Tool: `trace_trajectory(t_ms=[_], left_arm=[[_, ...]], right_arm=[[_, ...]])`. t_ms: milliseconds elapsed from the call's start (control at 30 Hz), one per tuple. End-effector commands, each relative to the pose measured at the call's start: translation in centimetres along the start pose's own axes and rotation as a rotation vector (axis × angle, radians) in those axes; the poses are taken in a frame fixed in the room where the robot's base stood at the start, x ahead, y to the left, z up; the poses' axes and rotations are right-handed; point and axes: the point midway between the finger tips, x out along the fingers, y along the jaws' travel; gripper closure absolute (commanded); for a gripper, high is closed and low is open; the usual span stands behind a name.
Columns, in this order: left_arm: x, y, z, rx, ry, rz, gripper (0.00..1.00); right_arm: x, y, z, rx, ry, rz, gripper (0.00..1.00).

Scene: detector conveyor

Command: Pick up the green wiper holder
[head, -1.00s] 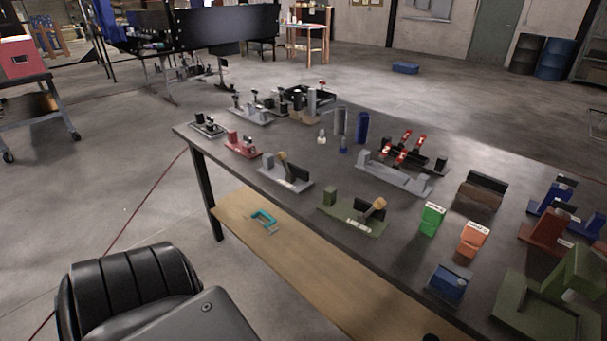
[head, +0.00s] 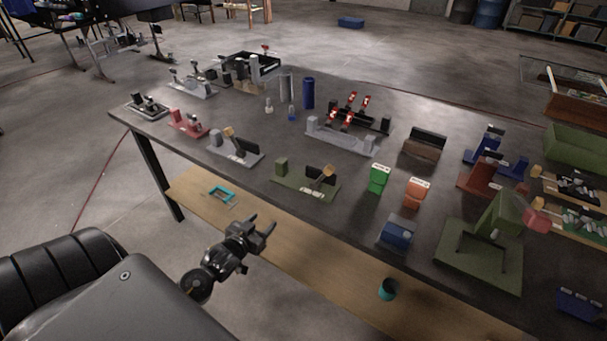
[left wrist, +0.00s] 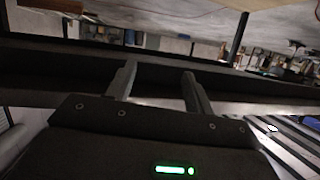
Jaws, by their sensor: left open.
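A small bright green box-like holder (head: 379,179) with a pale label on top stands upright on the dark table, right of centre in the head view. I take it as the green wiper holder. An orange holder (head: 417,193) of similar shape stands just right of it. My left gripper (head: 262,228) is open and empty, in front of the table's near edge, left of and nearer than the green holder, not touching it. In the left wrist view its two fingers (left wrist: 160,75) are apart with nothing between them. The green holder cannot be made out there. My right gripper is not in view.
The dark tabletop (head: 230,180) carries an olive fixture (head: 305,188) left of the green holder, a blue box (head: 396,234) in front of the orange one, and a large olive fixture (head: 480,255) at right. A wooden lower shelf (head: 310,260) juts out below the near edge.

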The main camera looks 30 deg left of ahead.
Motion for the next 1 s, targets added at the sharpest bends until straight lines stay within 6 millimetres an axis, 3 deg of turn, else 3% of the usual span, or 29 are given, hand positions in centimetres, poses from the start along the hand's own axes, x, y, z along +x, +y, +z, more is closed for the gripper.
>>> trace_trajectory(t_ms=[33,100,200,467,800,1000], left_arm=[[-0.8,0.1,-4.0,-0.013,0.066,0.011,0.47],[-1.8,0.2,-7.9,-0.032,0.140,0.026,0.47],[-2.0,-0.7,-11.4,-0.046,0.247,0.037,0.47],[-1.6,-1.5,-13.1,-0.053,0.322,0.047,0.47],[2.8,-1.3,-14.5,-0.053,0.321,0.046,0.47],[3.6,-1.2,-14.6,-0.053,0.319,0.047,0.47]], right_arm=[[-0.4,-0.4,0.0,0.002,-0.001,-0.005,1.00],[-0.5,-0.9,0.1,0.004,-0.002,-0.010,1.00],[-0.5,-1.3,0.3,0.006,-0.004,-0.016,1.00],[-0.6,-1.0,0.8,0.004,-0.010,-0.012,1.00],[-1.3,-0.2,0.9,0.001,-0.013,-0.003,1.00],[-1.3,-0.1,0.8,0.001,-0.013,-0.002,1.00]])
